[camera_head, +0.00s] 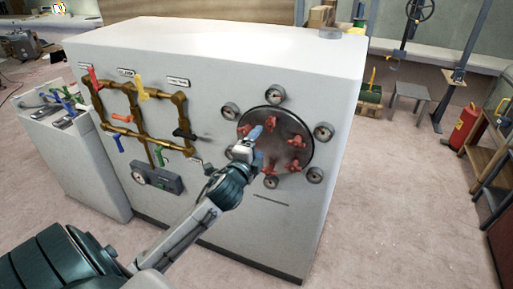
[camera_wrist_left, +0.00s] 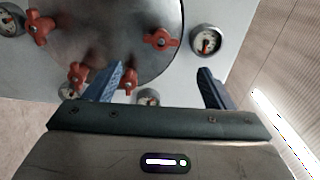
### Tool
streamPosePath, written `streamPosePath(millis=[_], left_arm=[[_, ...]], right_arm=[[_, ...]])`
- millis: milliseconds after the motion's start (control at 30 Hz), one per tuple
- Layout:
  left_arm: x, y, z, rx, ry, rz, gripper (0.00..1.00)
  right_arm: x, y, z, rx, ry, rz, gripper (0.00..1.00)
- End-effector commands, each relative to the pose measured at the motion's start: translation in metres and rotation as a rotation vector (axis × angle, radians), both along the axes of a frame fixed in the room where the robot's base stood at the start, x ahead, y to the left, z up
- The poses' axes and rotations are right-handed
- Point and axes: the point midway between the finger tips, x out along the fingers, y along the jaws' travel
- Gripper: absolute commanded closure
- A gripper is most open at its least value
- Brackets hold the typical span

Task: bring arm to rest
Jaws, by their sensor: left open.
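My left gripper (camera_head: 256,133) reaches in from the left in the head view and is in front of the round grey plate on the white cabinet. In the left wrist view its two blue fingers (camera_wrist_left: 160,82) are wide apart, with nothing between them. I cannot tell whether the gripper touches a knob. My right gripper is in neither view.
The white cabinet (camera_head: 210,60) also carries brass pipes (camera_head: 135,92) with coloured levers and several round gauges (camera_head: 275,95) around the plate. A lower white cabinet (camera_head: 75,150) stands left. A red extinguisher (camera_head: 464,127) and wooden shelf stand right. Carpet (camera_head: 390,200) right of the cabinet is clear.

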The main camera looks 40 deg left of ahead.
Motion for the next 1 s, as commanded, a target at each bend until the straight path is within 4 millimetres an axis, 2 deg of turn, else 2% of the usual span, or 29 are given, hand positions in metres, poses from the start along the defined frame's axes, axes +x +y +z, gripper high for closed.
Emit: streamPosePath(millis=[367, 467, 533, 567, 667, 700, 767, 800, 867, 1000], left_arm=[[0.0, 0.0, 0.0, 0.0, 0.0, 0.0, 0.24], [0.003, 0.002, -0.013, -0.018, 0.018, 0.004, 0.24], [0.006, 0.007, -0.037, -0.051, 0.05, 0.012, 0.24], [0.008, 0.01, -0.052, -0.072, 0.07, 0.017, 0.24], [0.011, 0.02, -0.119, -0.166, 0.153, 0.041, 0.24], [0.01, 0.023, -0.15, -0.21, 0.191, 0.053, 0.24], [0.006, 0.028, -0.196, -0.279, 0.246, 0.077, 0.24], [0.001, 0.031, -0.227, -0.324, 0.281, 0.093, 0.24], [-0.009, 0.033, -0.272, -0.391, 0.334, 0.12, 0.24], [-0.045, 0.035, -0.374, -0.543, 0.45, 0.194, 0.24]], right_arm=[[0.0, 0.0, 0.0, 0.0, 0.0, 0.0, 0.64], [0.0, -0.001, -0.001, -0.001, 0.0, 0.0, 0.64], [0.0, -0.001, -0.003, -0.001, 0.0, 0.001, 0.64], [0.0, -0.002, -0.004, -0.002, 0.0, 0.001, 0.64], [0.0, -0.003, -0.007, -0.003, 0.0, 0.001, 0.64], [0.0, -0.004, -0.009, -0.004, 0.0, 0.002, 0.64], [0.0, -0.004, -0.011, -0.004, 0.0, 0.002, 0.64], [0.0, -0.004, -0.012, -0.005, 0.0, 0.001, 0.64], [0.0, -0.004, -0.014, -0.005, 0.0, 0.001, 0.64], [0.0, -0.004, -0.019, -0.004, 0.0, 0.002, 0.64]])
